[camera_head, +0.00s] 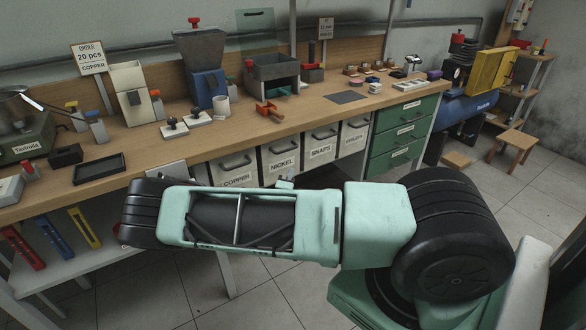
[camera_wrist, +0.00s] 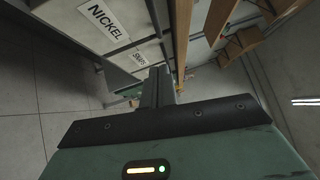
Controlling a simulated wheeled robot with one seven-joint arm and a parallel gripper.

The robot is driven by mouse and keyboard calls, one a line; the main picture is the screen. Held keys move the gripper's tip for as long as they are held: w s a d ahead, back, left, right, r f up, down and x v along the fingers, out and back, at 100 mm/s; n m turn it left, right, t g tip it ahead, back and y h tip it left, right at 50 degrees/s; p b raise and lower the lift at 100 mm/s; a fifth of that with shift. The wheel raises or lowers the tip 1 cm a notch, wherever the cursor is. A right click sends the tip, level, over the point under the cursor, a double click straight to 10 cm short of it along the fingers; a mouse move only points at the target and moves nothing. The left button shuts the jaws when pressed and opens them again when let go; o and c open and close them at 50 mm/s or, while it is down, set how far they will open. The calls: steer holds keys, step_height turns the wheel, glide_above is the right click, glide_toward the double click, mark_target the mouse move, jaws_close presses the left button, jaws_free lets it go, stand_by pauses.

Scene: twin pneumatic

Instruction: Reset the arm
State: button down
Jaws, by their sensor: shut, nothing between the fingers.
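My arm (camera_head: 240,220) is pale green and black. It stretches leftward across the head view, in front of the workbench (camera_head: 225,142) and its lower bins. In the wrist view my gripper (camera_wrist: 157,75) shows as dark fingers, shut together and empty. It points along the bench front, with the NICKEL bin (camera_wrist: 104,20) and the SNAPS bin (camera_wrist: 140,58) to its upper left. In the head view my gripper is mostly hidden behind the arm, so its exact distance from the bins cannot be told.
White bins, including the COPPER bin (camera_head: 236,172), and a green drawer unit (camera_head: 404,130) sit under the bench. The benchtop holds a grey hopper (camera_head: 200,50), a white cup (camera_head: 221,106) and a black tray (camera_head: 99,168). A wooden stool (camera_head: 512,146) stands right.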

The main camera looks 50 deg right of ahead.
steer(key=shift+v, duration=2.1)
steer(key=s+a+r+m+g+y+p, duration=0.1)
steer(key=s+a+r+m+g+y, duration=0.25)
steer(key=s+a+m+g, duration=0.55)
steer(key=s+a+r+m+g+y+p, duration=0.1)
steer(key=s+a+r+m+g+y, duration=0.25)
steer(key=a+m, duration=0.6)
steer(key=s+a+r+m+t+y+p, duration=0.1)
steer(key=s+a+r+m+y, duration=0.4)
steer(key=s+a+r+m, duration=0.1)
steer(key=s+a+r+m+t+y+p, duration=0.1)
steer(key=s+a+r+m+y, duration=0.3)
steer(key=r, duration=0.9)
steer(key=s+a+m, duration=0.3)
steer(key=a+m, duration=0.2)
steer(key=a, duration=0.1)
steer(key=shift+s+a+y, duration=0.2)
steer(key=shift+a+y, duration=0.15)
steer(key=shift+y, duration=0.05)
